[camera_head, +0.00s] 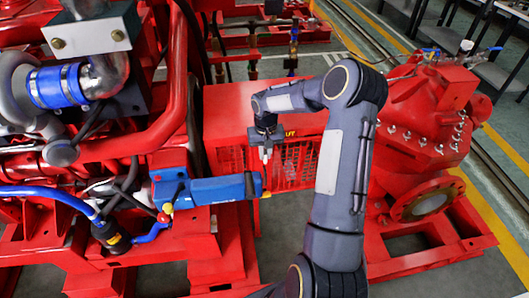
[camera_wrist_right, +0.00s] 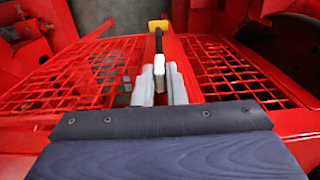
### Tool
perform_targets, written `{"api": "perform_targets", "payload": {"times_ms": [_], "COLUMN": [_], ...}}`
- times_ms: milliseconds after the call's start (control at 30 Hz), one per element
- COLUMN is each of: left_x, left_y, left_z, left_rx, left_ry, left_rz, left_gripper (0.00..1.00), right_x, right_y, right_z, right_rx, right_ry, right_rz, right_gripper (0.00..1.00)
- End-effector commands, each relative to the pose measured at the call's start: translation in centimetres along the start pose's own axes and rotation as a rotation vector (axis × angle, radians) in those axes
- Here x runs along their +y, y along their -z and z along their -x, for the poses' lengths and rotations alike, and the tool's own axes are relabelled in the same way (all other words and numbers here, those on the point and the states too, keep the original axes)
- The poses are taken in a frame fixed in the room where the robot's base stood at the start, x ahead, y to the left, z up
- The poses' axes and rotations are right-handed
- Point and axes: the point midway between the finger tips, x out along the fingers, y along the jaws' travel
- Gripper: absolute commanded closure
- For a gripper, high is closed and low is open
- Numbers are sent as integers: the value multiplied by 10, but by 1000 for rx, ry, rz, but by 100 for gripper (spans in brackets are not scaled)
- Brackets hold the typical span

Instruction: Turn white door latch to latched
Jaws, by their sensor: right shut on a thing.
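My right gripper (camera_head: 266,158) reaches down in front of the red mesh guard (camera_head: 295,172) in the head view. In the right wrist view its two pale grey fingers (camera_wrist_right: 160,72) are close together, with a small white piece, which looks like the white door latch (camera_wrist_right: 158,73), between them. The gripper is shut on it. A black bar (camera_wrist_right: 158,42) with a yellow end (camera_wrist_right: 158,25) lies just beyond the fingertips. In the head view the fingers hide the latch, and I cannot tell its exact angle. My left gripper is not in view.
A blue cylinder (camera_head: 215,189) with a black and yellow end sticks out left of the guard, close below the gripper. The red engine (camera_head: 110,160) fills the left. A red pump (camera_head: 425,120) stands at right. Green floor shows beyond.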

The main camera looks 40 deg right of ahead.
Motion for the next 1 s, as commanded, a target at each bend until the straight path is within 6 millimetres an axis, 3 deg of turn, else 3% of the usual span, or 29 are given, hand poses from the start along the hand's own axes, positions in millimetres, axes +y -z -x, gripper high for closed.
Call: {"api": "perform_targets", "payload": {"times_ms": [167,200,367,667,1000], "left_x": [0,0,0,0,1], "left_y": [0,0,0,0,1], "left_z": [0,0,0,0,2], "left_rx": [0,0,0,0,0], "left_ry": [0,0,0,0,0], "left_rz": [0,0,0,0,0], "left_gripper": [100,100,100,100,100], "right_x": [0,0,0,0,0], "right_y": [0,0,0,0,1], "right_z": [1,1,1,3,54], "right_rx": [2,2,1,2,5], "right_ry": [0,0,-1,-1,-1], "right_rz": [-1,-1,-1,-1,0], "right_gripper": [100,86,67,67,67]}}
